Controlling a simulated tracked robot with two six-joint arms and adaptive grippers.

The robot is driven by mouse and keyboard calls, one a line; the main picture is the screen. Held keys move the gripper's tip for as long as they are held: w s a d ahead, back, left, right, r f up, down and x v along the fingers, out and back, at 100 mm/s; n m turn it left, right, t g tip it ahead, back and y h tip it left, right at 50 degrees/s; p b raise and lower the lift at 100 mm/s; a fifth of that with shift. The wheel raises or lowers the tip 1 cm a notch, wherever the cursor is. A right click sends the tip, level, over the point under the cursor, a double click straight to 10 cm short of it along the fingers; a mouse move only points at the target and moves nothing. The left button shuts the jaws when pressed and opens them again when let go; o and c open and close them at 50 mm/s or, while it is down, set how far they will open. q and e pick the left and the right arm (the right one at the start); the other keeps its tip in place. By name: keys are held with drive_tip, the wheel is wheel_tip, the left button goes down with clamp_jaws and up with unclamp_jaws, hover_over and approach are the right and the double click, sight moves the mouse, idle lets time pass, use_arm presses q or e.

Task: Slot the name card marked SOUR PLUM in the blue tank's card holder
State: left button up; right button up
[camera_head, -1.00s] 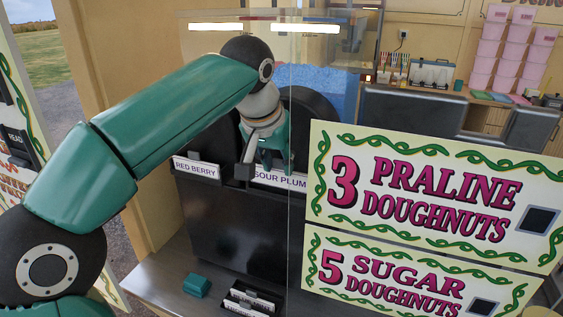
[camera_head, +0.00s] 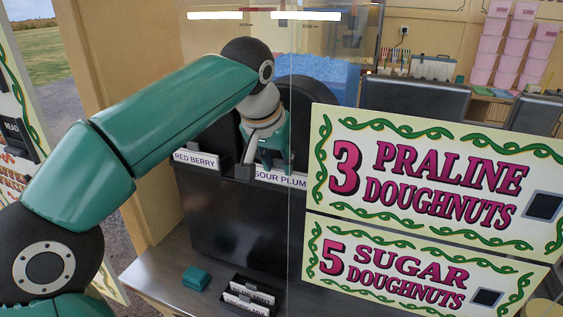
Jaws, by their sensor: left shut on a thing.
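The white name card marked SOUR PLUM (camera_head: 281,179) is at the front of the dark machine, right of the RED BERRY card (camera_head: 195,160). It looks roughly level, and its right end meets the edge of a sign. My left gripper (camera_head: 247,172) is shut on this card at its upper left part. The blue tank (camera_head: 335,82) shows behind my wrist, partly hidden by it and by dark housings. The blue tank's card holder is hidden, so I cannot tell whether the card sits in it. My right gripper is out of view.
A clear pane stands in front of the machine. A big doughnut price sign (camera_head: 430,185) blocks the right side. On the metal counter (camera_head: 165,270) are a teal block (camera_head: 195,279) and a dark rack (camera_head: 250,296) holding more cards.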

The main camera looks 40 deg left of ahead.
use_arm(q)
drive_tip(key=o, duration=1)
drive_tip(key=shift+o, duration=0.2)
drive_tip(key=shift+r, duration=0.1)
drive_tip(key=v, duration=1.1)
drive_tip(key=shift+s+r, duration=0.2)
drive_tip(key=shift+r, duration=0.05)
